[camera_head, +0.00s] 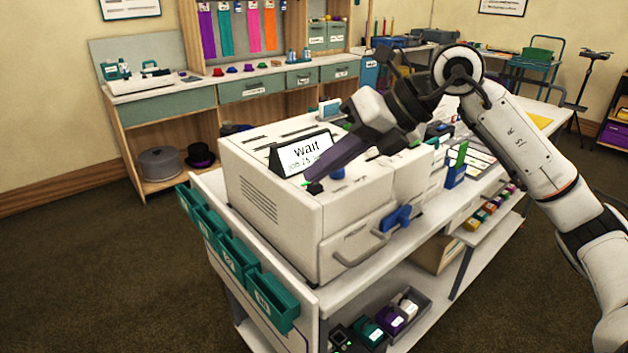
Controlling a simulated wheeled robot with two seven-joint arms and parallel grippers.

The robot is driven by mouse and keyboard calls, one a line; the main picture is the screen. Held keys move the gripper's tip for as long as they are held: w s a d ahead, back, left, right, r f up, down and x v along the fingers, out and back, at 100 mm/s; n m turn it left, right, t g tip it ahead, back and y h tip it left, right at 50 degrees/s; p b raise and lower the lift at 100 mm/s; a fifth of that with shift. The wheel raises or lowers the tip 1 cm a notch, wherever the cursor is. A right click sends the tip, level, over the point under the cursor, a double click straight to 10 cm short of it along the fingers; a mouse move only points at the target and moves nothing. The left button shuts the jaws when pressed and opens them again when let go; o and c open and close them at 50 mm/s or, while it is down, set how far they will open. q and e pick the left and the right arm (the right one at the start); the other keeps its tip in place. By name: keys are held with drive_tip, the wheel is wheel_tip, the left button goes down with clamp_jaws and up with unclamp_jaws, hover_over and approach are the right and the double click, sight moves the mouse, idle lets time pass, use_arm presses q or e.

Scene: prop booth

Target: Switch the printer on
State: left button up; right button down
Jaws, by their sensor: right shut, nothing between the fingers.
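The printer (268,205) is a large off-white box on the white workbench in the middle of the camera_head view. My left gripper is not in view.
A blue handle (397,218) and a grey pull handle (360,248) stick out of the printer's front. Teal bins (238,258) hang on the bench's left end. A tray of small boxes (385,318) is on the lower shelf. The floor at left is clear.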

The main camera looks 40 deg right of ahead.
sight(323, 192)
drive_tip(key=shift+r, duration=0.1)
wheel_tip(323, 192, up, 6)
drive_tip(key=p, duration=0.5)
idle(0.8)
